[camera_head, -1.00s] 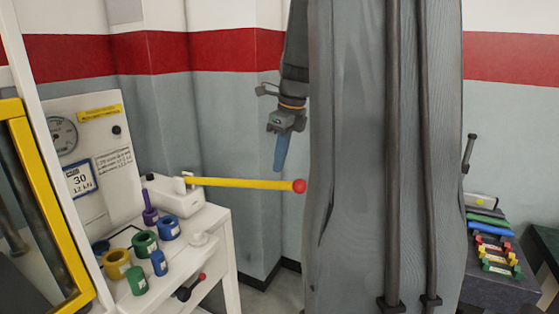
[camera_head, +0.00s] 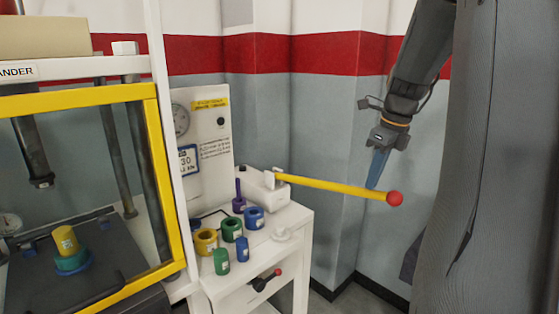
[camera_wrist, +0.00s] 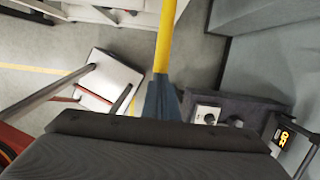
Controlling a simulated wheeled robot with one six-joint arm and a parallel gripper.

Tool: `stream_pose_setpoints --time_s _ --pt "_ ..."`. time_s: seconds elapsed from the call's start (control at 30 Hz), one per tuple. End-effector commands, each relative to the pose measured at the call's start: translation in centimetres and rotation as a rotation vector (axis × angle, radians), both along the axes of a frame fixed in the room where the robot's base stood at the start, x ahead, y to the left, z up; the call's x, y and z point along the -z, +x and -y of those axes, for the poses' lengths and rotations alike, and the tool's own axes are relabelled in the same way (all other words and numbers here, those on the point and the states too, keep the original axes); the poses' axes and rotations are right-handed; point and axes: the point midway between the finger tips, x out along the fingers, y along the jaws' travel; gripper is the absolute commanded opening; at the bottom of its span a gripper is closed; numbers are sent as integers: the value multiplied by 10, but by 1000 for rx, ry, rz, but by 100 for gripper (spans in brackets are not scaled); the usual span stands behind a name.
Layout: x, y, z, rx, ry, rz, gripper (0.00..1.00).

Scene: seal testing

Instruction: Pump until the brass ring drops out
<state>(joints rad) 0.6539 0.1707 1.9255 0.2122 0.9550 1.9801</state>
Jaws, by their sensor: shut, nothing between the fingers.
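The yellow pump lever (camera_head: 330,186) with a red knob (camera_head: 395,199) sticks out to the right from the white pump block (camera_head: 262,187). My gripper (camera_head: 372,186) is shut and empty, pointing down, with its blue fingertips at the lever near the knob. I cannot tell whether they touch. In the wrist view the yellow lever (camera_wrist: 167,38) runs up from the blue fingers (camera_wrist: 161,98). In the yellow-framed press (camera_head: 85,97), a brass-coloured cylindrical piece (camera_head: 65,240) stands on a blue-green round part (camera_head: 72,262). The press ram (camera_head: 35,165) hangs above and left of it, apart.
A white bench (camera_head: 225,285) holds several coloured rings and plugs, one a brass-coloured ring (camera_head: 205,241). A small red-tipped handle (camera_head: 266,280) is on its front. A panel (camera_head: 208,140) with a gauge and display stands behind. My arm hides the right side.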

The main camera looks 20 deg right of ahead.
Motion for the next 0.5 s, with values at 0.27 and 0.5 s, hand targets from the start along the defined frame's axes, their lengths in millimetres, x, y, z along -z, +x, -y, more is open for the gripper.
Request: stream_pose_setpoints --time_s 0.27,0.5 --pt "13 0 0 0 0 0 0" --pt "49 -1 0 1 3 -3 0"
